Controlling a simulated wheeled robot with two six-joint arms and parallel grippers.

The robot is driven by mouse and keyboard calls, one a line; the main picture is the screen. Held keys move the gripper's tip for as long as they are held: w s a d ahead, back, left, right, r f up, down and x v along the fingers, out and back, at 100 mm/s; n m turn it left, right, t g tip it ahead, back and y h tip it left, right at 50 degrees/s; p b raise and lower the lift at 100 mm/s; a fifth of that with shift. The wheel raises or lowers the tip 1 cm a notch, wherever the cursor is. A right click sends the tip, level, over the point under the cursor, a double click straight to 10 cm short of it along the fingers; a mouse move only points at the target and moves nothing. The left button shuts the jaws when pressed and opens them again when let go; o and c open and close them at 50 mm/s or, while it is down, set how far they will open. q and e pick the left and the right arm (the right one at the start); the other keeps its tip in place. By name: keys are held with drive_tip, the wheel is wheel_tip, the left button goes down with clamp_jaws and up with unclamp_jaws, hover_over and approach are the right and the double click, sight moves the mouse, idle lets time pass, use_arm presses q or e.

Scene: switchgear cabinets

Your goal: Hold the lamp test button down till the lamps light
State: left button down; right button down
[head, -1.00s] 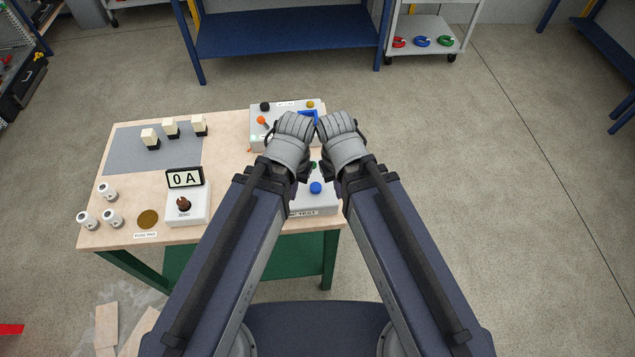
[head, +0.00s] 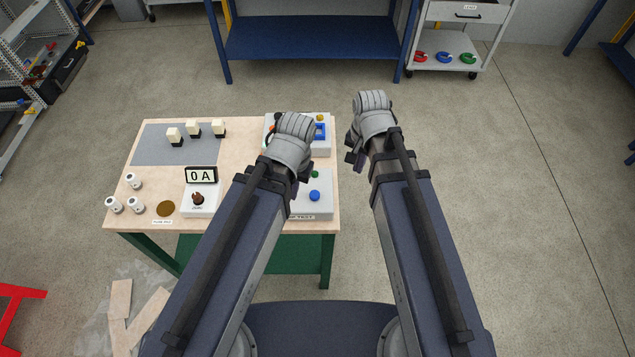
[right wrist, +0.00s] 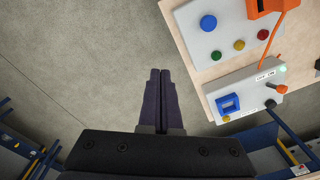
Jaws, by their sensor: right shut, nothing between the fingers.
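The lamp test box (head: 309,205) is a light grey box at the table's front right, partly hidden by my left arm. Its blue button (head: 314,195) stands up, untouched. In the right wrist view the blue button (right wrist: 208,22) shows beside a green lamp (right wrist: 216,56), a yellow lamp (right wrist: 239,45) and a red lamp (right wrist: 263,34); none clearly glows. My right gripper (right wrist: 160,75) is shut and empty, off the table's right edge; in the head view it (head: 355,160) is right of the box. My left gripper (head: 298,184) is over the box's left part, its fingers mostly hidden.
Another grey box (right wrist: 245,92) with a blue square frame, orange lever and black knob stands behind the lamp test box. A 0 A meter (head: 201,175), white fuses (head: 133,180) and cream-topped blocks (head: 193,127) are to the left. Floor right of the table is clear.

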sight(318, 193)
drive_tip(key=w+a+m, duration=0.1)
drive_tip(key=a+m, duration=0.9)
drive_tip(key=m, duration=0.1)
drive_tip(key=shift+w+a+g, duration=0.3)
drive_tip(key=shift+w+a, duration=0.05)
drive_tip(key=shift+f, duration=0.1)
wheel_tip(318, 193, down, 14)
drive_tip(key=b, duration=1.4)
